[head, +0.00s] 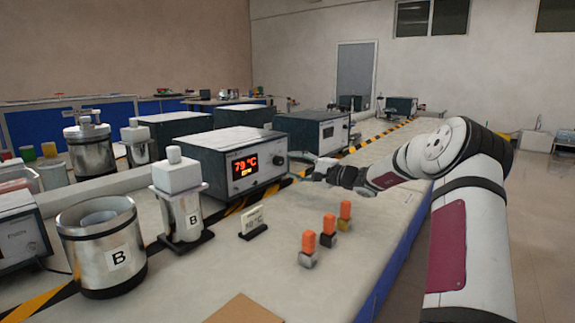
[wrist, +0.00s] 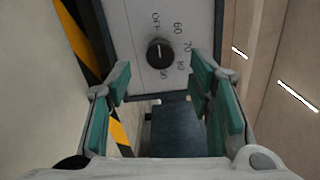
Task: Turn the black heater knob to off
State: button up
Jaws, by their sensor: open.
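The black knob (wrist: 160,53) sits on a pale panel (wrist: 135,22) in the wrist view, with OFF, 60, 70, 80 and one more mark printed around it. A pale line shows on its face; I cannot tell exactly which mark it points to. In the head view, the heater box (head: 215,150) has a red display reading about 79 °C. My gripper (wrist: 160,82) is open, its green-padded fingers on either side below the knob, with nothing between them. In the head view my gripper (head: 320,172) is by the heater's right end.
A second box (head: 312,130) stands behind the heater. On the bench (head: 205,278) are a metal vessel (head: 100,270) marked B, a holder (head: 180,215) marked B, a small card (head: 253,222) and several orange-topped pieces (head: 328,225). Hazard tape runs along the bench.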

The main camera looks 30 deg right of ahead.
jog(key=v, duration=0.7)
jog(key=shift+s, duration=0.45)
jog(key=shift+d, duration=0.1)
